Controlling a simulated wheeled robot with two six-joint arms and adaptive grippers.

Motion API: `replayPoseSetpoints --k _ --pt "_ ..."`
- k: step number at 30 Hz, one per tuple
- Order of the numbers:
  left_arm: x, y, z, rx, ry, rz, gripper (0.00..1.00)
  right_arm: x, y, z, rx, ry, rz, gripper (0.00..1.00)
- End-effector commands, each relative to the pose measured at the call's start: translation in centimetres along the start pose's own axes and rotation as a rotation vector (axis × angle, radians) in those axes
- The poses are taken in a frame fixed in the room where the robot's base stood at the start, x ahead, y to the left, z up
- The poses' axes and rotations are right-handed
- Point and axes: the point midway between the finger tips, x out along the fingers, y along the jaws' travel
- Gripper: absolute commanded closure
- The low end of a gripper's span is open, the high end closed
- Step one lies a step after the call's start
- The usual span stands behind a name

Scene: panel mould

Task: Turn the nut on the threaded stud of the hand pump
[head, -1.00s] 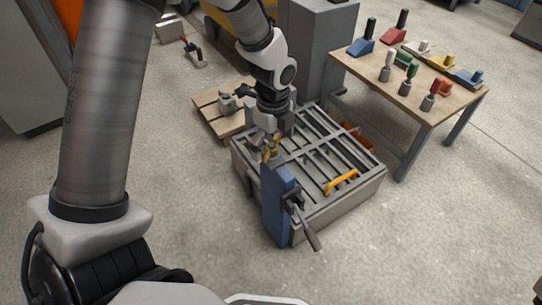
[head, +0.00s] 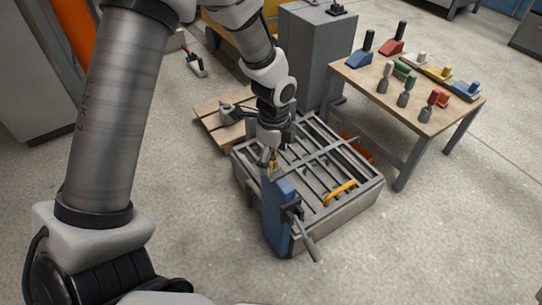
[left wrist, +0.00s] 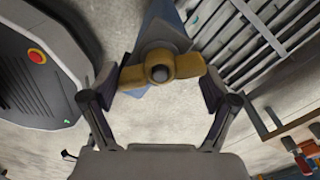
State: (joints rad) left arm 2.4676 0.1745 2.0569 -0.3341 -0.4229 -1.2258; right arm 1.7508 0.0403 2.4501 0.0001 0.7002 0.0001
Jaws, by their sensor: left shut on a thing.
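The nut is a brass-yellow wing nut (left wrist: 185,66) on the dark threaded stud (left wrist: 160,73) in the left wrist view. Its two wings spread left and right. The hand pump is the blue upright body (head: 276,215) with a grey lever (head: 306,238) at the mould's near corner. My left gripper (head: 271,158) comes down from above onto the pump's top. It also shows in the left wrist view (left wrist: 160,84), shut on the nut with one dark pad at each wing end. In the head view the fingers mostly hide the nut. My right gripper is not in view.
The grey slatted panel mould (head: 359,201) carries an orange handle (head: 340,192) and stands beside the pump. A wooden table (head: 400,95) with several coloured blocks and tools is at the back right. A grey cabinet (head: 315,60) stands behind. The floor in front is clear.

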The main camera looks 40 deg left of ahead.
Motion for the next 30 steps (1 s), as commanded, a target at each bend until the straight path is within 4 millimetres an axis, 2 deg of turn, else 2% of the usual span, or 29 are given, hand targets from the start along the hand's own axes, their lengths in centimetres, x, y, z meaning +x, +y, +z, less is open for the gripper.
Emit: replayPoseSetpoints --k 7,11,14,22,27,30 --pt "0.0 0.1 0.0 -0.031 -0.001 0.005 0.54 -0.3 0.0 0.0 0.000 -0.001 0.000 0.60" --pt "-0.2 0.1 0.0 -0.205 -0.001 0.006 0.54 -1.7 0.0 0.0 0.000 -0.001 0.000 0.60" --pt "0.1 0.1 0.0 -0.294 -0.001 0.006 0.54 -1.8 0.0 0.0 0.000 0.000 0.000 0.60" --pt "0.1 0.1 0.0 -0.328 -0.002 0.006 0.54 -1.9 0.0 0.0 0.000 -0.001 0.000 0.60" --pt "0.0 0.0 0.1 -0.555 -0.003 0.007 0.54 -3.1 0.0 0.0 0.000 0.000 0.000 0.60" --pt "0.2 0.0 0.1 -0.601 -0.003 0.007 0.54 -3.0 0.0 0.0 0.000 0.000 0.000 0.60"
